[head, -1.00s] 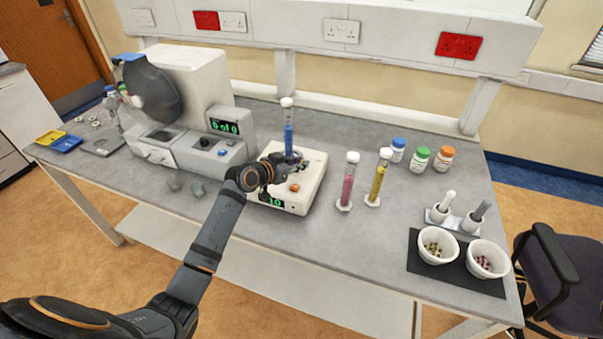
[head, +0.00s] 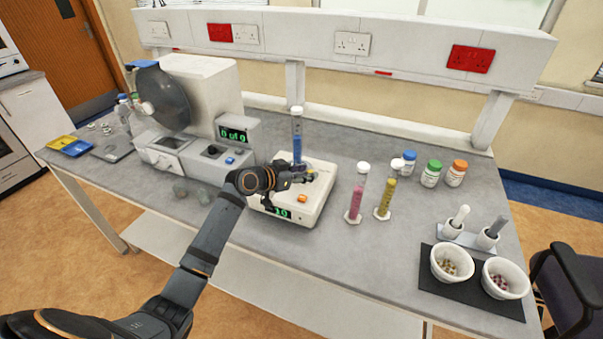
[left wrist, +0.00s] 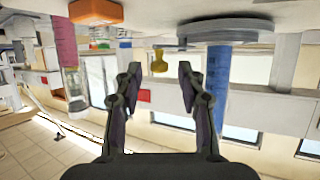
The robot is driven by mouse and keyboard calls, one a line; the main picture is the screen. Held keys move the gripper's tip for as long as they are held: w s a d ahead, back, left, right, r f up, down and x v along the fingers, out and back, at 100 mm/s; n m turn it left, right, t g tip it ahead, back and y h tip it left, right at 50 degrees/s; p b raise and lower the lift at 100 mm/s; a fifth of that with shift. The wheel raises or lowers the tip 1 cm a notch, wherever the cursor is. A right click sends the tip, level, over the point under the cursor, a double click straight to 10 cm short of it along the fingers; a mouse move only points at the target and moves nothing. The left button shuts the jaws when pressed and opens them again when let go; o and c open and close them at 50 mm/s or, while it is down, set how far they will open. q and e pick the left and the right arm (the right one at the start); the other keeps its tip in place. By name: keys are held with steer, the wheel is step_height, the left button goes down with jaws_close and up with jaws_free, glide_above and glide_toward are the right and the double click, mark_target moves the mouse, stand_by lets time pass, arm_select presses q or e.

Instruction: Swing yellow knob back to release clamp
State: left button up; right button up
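My left gripper (head: 290,178) is over the white device (head: 318,200) on the bench, beside its blue-filled cylinder (head: 297,135). In the left wrist view the picture is upside down and the left gripper (left wrist: 159,78) is open, its two dark fingers apart. The small yellow knob (left wrist: 159,61) shows in the gap between the fingertips, not gripped. The blue cylinder (left wrist: 216,75) stands just outside the right-hand finger, below a grey ring. The device's orange button (left wrist: 95,11) is at the top left. In the head view my gripper partly hides the clamp area. My right gripper is not in view.
A pink cylinder (head: 357,197) and a yellow cylinder (head: 385,198) stand right of the device. Several capped bottles (head: 431,173) are behind them. A machine with a counter display (head: 238,134) stands to the left. Two white bowls (head: 452,263) sit on a dark mat at the right.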

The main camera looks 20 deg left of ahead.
arm_select(q)
steer(key=v, duration=1)
steer(key=shift+s+a+f, duration=0.1)
steer(key=shift+s+a, duration=0.1)
steer(key=shift+v, duration=0.75)
steer(key=shift+d, duration=0.1)
